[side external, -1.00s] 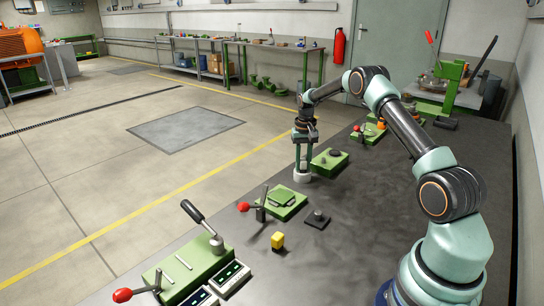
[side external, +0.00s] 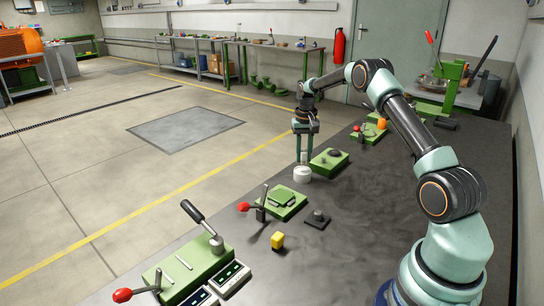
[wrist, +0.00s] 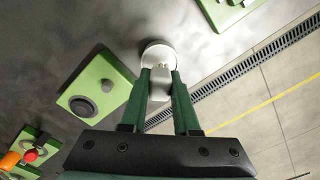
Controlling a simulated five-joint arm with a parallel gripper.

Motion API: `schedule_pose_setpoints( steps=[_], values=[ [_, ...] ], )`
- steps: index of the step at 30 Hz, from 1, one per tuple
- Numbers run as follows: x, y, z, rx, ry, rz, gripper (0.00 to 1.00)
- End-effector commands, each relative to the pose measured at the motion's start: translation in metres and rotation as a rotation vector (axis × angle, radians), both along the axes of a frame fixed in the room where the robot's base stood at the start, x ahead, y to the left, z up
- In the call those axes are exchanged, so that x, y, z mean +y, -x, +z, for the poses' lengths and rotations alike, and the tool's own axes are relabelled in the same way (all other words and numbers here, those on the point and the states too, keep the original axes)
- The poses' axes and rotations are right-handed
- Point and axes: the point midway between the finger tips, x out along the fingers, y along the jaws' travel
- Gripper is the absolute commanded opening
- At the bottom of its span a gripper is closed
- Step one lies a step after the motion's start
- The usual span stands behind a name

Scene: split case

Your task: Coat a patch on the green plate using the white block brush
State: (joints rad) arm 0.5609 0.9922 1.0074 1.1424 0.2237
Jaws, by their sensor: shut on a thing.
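My gripper (side external: 304,160) points straight down and is shut on the white block brush (wrist: 160,86). In the wrist view my fingers (wrist: 160,72) close around the brush. A round white pot (side external: 302,174) stands on the table under the gripper; it also shows in the wrist view (wrist: 153,49). Whether the brush tip touches the pot I cannot tell. A green plate (side external: 290,212) with a smaller green pad on it lies nearer the side camera. Another green plate (side external: 318,164) with a dark round knob lies right beside the pot. It shows left of my fingers in the wrist view (wrist: 112,70).
A larger green lever fixture (side external: 190,266) is at front left.

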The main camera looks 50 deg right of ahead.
Motion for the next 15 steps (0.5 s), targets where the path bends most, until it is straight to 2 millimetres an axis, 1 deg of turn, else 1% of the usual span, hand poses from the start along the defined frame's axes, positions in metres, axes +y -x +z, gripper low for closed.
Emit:
schedule_pose_setpoints(
  steps=[1, 9, 15],
  values=[
    [0.0, 0.0, 0.005, -0.003, 0.001, 0.0, 0.0],
    [0.0, -0.001, 0.024, -0.003, 0.001, 0.0, 0.0],
    [0.0, 0.0, 0.035, -0.002, 0.001, 0.0, 0.0]
  ],
)
